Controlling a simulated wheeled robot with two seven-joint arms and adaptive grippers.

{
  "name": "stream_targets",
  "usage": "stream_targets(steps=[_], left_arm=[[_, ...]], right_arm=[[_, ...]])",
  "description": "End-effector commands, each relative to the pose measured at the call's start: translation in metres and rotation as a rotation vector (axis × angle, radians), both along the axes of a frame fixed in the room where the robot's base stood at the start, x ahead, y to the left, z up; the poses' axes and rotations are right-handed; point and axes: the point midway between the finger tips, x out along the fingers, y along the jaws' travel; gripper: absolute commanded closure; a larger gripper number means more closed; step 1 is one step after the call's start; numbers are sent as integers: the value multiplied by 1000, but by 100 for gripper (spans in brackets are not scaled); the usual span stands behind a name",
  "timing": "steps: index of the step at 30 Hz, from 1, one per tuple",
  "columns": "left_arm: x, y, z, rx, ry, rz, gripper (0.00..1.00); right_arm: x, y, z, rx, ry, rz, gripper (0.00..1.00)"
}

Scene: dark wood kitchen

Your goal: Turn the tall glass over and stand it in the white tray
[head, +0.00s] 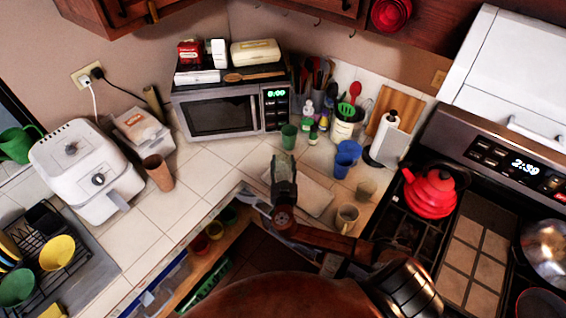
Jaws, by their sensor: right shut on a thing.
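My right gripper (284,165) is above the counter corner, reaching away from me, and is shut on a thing. What it holds is small and dark between the fingers; I take it for the tall glass, but its outline and which way up it is cannot be made out. A pale, flat, low rectangular thing (317,198), which may be the white tray, lies on the counter just right of the gripper, partly hidden by my right arm. A green cup (289,136) stands just beyond the fingertips. My left gripper is not in view.
Blue cups (346,155), a beige cup (366,190) and a mug (346,217) stand to the right, near the stove with a red kettle (431,190). A brown cup (158,172) stands left. Counter left of the gripper is clear.

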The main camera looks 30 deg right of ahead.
Motion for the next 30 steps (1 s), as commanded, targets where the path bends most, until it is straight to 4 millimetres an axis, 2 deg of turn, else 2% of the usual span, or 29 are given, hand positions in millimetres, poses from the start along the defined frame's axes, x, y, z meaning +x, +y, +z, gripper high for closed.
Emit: stream_targets(steps=[14, 15, 23, 30], left_arm=[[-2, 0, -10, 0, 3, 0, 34], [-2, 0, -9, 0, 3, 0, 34], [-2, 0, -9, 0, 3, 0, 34], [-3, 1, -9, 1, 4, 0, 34]], right_arm=[[0, 0, -6, 1, -3, 0, 97], [0, 0, -6, 1, -3, 0, 57], [0, 0, -6, 0, -1, 0, 39], [0, 0, -7, 1, 1, 0, 39]])
